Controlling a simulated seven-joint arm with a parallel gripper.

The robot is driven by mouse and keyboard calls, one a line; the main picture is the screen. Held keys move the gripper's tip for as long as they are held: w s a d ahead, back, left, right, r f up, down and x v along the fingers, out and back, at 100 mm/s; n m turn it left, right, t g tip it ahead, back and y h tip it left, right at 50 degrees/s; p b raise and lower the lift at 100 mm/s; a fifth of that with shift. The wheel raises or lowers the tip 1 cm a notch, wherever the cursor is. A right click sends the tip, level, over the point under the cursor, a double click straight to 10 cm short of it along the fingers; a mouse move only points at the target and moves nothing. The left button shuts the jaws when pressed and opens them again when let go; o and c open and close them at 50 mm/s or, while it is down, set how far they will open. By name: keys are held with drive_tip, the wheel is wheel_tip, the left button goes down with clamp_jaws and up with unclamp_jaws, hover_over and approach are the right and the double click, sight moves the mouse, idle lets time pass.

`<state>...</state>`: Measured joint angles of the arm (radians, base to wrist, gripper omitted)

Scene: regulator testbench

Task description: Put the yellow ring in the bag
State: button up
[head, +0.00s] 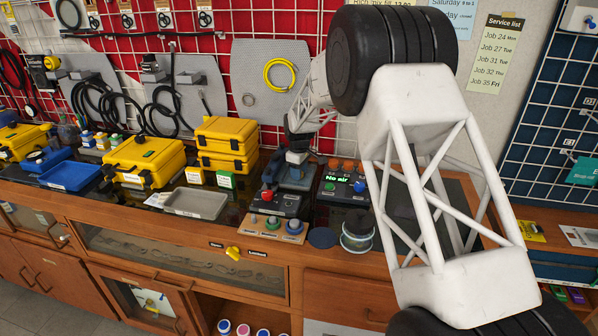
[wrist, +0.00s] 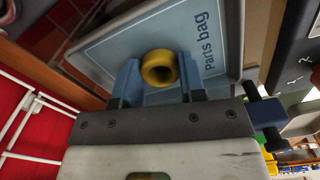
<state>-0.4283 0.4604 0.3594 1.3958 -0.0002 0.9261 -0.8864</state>
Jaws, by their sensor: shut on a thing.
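The yellow ring (wrist: 159,68) is between the blue fingers of my gripper (wrist: 160,78) in the wrist view, with its round opening facing the camera. My gripper is shut on it. Behind the ring is a light blue surface with a grey rim, lettered "Parts bag" (wrist: 122,42). I cannot tell from this view how far the ring is from it. In the head view my gripper (head: 297,154) is low over the middle of the bench, behind the control boxes. The ring and the bag cannot be made out there.
A control box with a red knob (head: 268,196) and a box with a "No air" display (head: 343,184) stand in front of my gripper. Yellow cases (head: 228,146) and a grey tray (head: 195,203) are to the left. A gridded wall with hoses is behind.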

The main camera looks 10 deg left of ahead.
drive_tip(key=o, duration=0.9)
wheel_tip(320, 180, up, 12)
drive_tip(key=shift+r, duration=0.1)
idle(0.3)
idle(0.7)
